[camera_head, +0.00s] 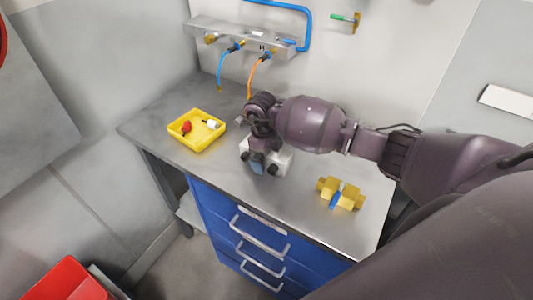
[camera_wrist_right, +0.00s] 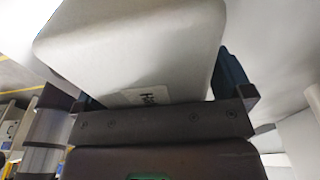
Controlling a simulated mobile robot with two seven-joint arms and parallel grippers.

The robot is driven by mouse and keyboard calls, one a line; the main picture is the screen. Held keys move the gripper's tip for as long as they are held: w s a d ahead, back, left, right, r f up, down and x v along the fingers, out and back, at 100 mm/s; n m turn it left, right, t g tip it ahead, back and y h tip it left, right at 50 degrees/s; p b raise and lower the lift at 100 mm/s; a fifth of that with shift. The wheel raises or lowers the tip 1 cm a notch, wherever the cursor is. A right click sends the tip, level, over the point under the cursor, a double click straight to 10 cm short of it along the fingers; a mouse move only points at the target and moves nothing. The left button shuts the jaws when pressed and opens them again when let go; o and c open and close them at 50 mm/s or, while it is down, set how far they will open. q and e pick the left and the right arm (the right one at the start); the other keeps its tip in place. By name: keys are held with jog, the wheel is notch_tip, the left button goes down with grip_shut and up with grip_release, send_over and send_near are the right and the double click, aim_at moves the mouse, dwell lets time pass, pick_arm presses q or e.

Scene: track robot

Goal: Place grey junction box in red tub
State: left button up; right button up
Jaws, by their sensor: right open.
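The grey junction box (camera_head: 281,163) is a pale block on the grey workbench, partly hidden under my right arm. My right gripper (camera_head: 259,162) is at the box, jaws open. In the right wrist view the pale grey box (camera_wrist_right: 135,50) with a small label fills the space between the two dark fingers of the right gripper (camera_wrist_right: 160,88). I cannot tell whether the fingers touch it. The red tub (camera_head: 67,281) is low at the bottom left of the head view, partly cut off by the frame. My left gripper is not in view.
A yellow tray (camera_head: 196,143) with a red and a white item stands left on the workbench (camera_head: 165,118). A yellow part (camera_head: 341,193) with a blue band lies at right. Blue drawers (camera_head: 248,240) are below. Cables hang from a wall rail (camera_head: 240,35).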

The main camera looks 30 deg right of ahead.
jog(key=shift+c, duration=0.3)
jog(key=c, duration=1)
jog(key=shift+r, duration=0.1)
jog(key=shift+c, duration=1.1)
jog(key=shift+r, duration=0.1)
